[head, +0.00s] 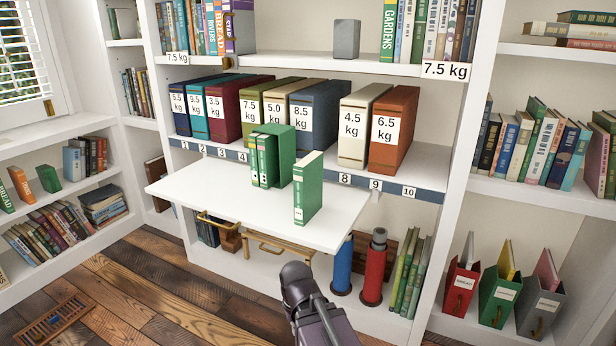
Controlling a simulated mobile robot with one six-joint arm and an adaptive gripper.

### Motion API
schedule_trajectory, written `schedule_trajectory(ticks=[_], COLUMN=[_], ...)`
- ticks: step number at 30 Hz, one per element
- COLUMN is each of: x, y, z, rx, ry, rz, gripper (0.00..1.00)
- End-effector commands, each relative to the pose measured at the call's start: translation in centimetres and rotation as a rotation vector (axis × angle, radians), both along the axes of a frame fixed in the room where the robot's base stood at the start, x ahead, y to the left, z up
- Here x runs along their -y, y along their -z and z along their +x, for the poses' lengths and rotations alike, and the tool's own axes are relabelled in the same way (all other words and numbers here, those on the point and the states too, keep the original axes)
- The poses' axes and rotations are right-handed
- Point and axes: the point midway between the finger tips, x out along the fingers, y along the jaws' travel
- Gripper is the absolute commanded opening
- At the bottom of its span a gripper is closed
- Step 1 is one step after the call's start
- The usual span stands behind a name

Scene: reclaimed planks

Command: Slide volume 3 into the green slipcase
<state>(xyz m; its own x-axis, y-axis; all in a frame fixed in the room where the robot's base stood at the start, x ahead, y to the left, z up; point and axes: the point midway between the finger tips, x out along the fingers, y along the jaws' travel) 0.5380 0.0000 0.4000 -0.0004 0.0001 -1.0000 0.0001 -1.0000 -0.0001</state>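A green slipcase (285,147) stands on the white drop-down board, with green volumes (262,162) showing in its open front. A single green volume (308,190) with a pale top stands upright on the board, in front and to the right of the slipcase, apart from it. The number on its spine is too small to read. My gripper (296,280) is dark and low in the view, in front of the board and below the single volume, apart from it. Its fingers cannot be made out.
The white board (215,205) is clear on its left. Behind it, a shelf holds several large weight-labelled volumes (395,130) above a numbered strip (425,192). Blue and red cylinders (375,270) stand on the lower shelf. A grey block (346,39) sits on the upper shelf.

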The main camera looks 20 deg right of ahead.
Motion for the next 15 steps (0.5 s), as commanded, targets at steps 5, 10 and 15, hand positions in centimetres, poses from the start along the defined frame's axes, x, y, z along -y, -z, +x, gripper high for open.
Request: schedule_trajectory(ticks=[5,10,15], x=[0.0,0.0,0.0], y=[-4.7,-8.0,-11.3], z=[0.0,0.0,0.0], rx=[0.0,0.0,0.0], ry=[0.0,0.0,0.0], rz=[0.0,0.0,0.0], gripper=[0.0,0.0,0.0])
